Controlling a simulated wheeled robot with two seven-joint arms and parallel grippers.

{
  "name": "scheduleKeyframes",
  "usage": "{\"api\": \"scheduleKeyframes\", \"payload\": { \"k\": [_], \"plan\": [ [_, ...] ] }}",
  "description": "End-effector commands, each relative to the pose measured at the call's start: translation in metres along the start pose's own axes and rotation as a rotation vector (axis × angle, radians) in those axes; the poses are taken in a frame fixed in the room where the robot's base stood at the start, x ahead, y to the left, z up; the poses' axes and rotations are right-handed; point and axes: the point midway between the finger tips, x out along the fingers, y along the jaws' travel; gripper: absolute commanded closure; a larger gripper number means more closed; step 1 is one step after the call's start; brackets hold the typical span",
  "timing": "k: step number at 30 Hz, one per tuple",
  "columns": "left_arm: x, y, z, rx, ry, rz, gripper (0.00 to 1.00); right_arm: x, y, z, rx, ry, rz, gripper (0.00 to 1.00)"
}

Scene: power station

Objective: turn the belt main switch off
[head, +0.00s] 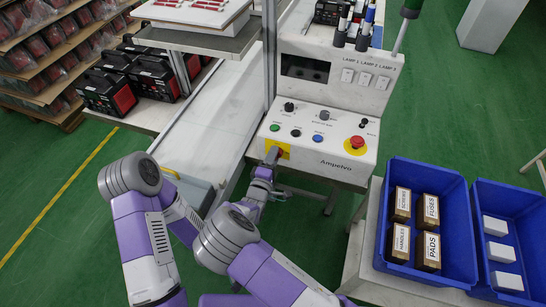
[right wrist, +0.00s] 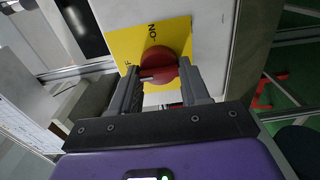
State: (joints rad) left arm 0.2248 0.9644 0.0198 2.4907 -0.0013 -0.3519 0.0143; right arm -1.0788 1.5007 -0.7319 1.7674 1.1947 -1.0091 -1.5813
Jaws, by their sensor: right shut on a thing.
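The belt main switch is a red round knob (right wrist: 163,60) on a yellow plate (right wrist: 124,42) in the right wrist view. The plate carries an ON mark above the knob and a partly hidden mark to its left. In the head view the yellow plate (head: 284,154) is at the lower left of the white panel's front, partly behind my gripper. My right gripper (head: 272,154) reaches it from below. In the right wrist view my right gripper (right wrist: 159,72) has one finger on each side of the knob, shut on it. I cannot tell which mark the knob points to. My left gripper is out of view.
The white control panel (head: 335,155) carries buttons, small knobs and a red emergency button (head: 357,142). A white conveyor (head: 205,125) runs along its left. Blue bins (head: 455,258) with labelled boxes and white blocks stand at the right. Green floor is open beyond.

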Motion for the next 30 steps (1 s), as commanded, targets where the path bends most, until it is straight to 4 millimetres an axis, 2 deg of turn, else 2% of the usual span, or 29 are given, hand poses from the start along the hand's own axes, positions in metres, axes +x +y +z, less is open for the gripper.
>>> {"api": "scheduleKeyframes", "payload": {
  "k": [15, 16, 20, 30],
  "plan": [
    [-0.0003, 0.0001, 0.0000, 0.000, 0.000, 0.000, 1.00, -0.0003, -0.0007, 0.0000, -0.018, 0.001, -0.001, 0.85],
    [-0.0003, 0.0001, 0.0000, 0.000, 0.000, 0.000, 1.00, -0.0003, -0.0007, -0.0001, -0.018, 0.001, -0.001, 0.50],
    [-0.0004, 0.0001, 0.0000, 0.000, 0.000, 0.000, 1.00, -0.0003, -0.0006, 0.0000, -0.018, 0.000, -0.001, 0.31],
    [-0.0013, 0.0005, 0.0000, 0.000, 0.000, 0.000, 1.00, -0.0046, -0.0001, -0.0002, -0.016, 0.000, -0.001, 0.31]
  ]
}}
